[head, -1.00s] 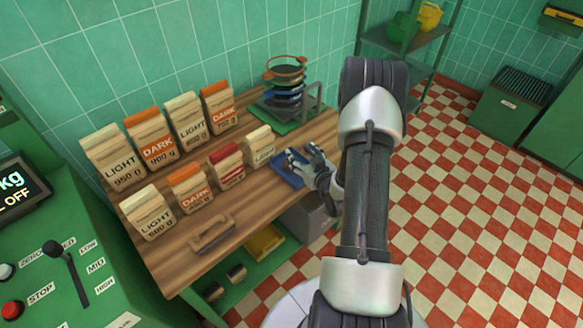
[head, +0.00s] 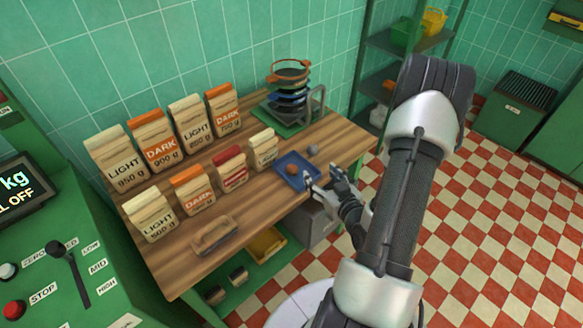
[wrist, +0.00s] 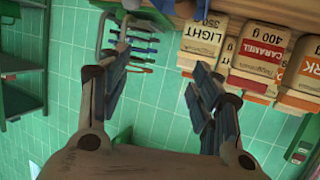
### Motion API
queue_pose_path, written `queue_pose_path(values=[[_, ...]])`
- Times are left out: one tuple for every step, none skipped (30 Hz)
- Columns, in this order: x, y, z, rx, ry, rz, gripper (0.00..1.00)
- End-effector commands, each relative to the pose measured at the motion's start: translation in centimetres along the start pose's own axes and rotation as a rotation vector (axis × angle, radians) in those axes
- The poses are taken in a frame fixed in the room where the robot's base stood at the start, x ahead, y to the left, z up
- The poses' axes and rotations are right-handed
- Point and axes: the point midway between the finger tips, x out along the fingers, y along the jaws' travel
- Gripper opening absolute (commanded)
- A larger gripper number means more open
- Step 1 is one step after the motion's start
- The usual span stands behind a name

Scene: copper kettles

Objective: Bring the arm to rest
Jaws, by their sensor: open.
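My gripper (head: 322,180) is open at the front edge of the wooden table (head: 255,213), by the right front side of a small blue tray (head: 284,168). Nothing shows between its fingers. In the wrist view my gripper (wrist: 158,75) also has its fingers spread, and the picture is upside down. My arm reaches from the bottom right of the head view up to a bent elbow, then down to the gripper.
Several labelled bags, like the red-banded bag (head: 231,168), stand to the left. A ringed rack (head: 290,95) stands at the back. The chequered floor (head: 480,220) is clear.

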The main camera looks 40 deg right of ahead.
Motion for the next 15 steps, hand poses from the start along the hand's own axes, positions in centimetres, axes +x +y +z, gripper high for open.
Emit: queue_pose_path(values=[[0.0,0.0,0.0,0.0,0.0,0.0,0.58],[0.0,0.0,0.0,0.0,0.0,0.0,0.58],[0.0,0.0,0.0,0.0,0.0,0.0,0.58],[0.0,0.0,0.0,0.0,0.0,0.0,0.58],[0.0,0.0,0.0,0.0,0.0,0.0,0.58],[0.0,0.0,0.0,0.0,0.0,0.0,0.58],[0.0,0.0,0.0,0.0,0.0,0.0,0.58],[0.1,0.0,-0.1,-0.002,-0.001,-0.001,0.58],[0.2,-0.1,-0.2,-0.007,-0.005,-0.003,0.58],[0.3,-0.1,-0.4,-0.015,-0.01,-0.006,0.58],[0.5,-0.3,-0.6,-0.026,-0.021,-0.01,0.58],[0.8,-0.5,-1.0,-0.046,-0.039,-0.017,0.58],[1.1,-0.8,-1.4,-0.063,-0.057,-0.022,0.58],[1.4,-1.1,-1.8,-0.085,-0.078,-0.029,0.58],[1.8,-1.4,-2.6,-0.116,-0.111,-0.035,0.58]])
